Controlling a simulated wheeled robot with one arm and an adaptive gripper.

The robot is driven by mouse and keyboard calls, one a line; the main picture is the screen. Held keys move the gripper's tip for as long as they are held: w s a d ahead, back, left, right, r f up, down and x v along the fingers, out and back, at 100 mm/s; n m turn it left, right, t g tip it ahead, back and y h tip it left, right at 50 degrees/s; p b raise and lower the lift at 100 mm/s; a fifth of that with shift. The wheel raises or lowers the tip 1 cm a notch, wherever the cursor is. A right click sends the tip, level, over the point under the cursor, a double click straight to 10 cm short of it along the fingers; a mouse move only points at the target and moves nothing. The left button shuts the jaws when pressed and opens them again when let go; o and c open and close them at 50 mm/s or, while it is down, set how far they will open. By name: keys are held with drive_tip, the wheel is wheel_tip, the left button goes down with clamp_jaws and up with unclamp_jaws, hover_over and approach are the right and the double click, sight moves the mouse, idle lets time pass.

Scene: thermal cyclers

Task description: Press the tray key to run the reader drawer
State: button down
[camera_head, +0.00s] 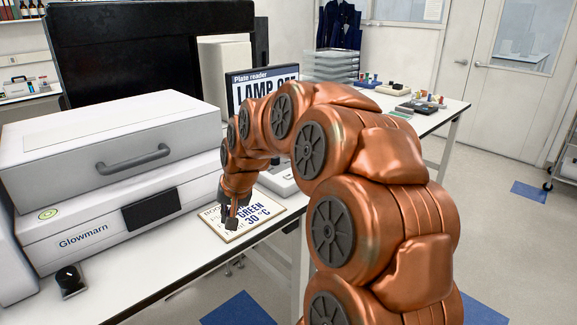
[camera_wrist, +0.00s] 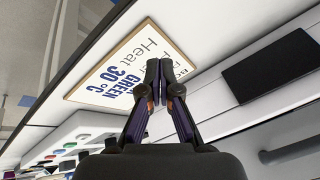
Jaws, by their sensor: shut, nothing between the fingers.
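My gripper (camera_head: 231,226) is shut and empty, pointing down over the sign card beside the white Glowmarn machine (camera_head: 120,220). In the wrist view my gripper's fingertips (camera_wrist: 163,72) are together in front of the card and the machine's white front. A pale grey device (camera_wrist: 88,124) with several small coloured spots lies at lower left of the wrist view, apart from the fingers. I cannot tell whether one of these is the tray key. A screen (camera_head: 250,82) reading "Plate reader" and "LAMP OFF" stands behind my arm. The reader drawer cannot be made out; my arm hides part of that area.
The sign card (camera_head: 213,221) with "GREEN" and "30 °C" lies near the bench edge. The Glowmarn machine has a grey handle (camera_head: 133,158) and a dark display (camera_head: 151,209). A black knob (camera_head: 68,278) sits at front left. Stacked trays (camera_head: 330,66) stand farther back.

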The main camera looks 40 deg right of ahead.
drive_tip(key=w+d+r+m+t+h+p, duration=0.1)
drive_tip(key=w+d+r+m, duration=0.1)
drive_tip(key=d, duration=0.7)
drive_tip(key=w+d+r+m+t+h+p, duration=0.1)
drive_tip(key=d+r, duration=0.3)
drive_tip(key=d, duration=0.5)
drive_tip(key=w+d+r+m+t+h+p, duration=0.1)
drive_tip(key=w+d+r+m+h+p, duration=0.1)
drive_tip(key=d, duration=0.7)
drive_tip(key=shift+w+d+r+m+p, duration=0.25)
drive_tip(key=shift+w+r+m+p, duration=0.35)
drive_tip(key=shift+r+m, duration=0.3)
drive_tip(key=shift+f, duration=0.1)
hover_over(289, 176)
wheel_tip(289, 176, down, 7)
drive_tip(key=shift+f+b, duration=0.15)
drive_tip(key=shift+b, duration=0.15)
drive_tip(key=shift+f+b, duration=0.35)
drive_tip(key=shift+f, duration=0.4)
drive_tip(key=shift+f, duration=0.1)
drive_tip(key=shift+f+b, duration=0.3)
drive_tip(key=shift+b, duration=0.15)
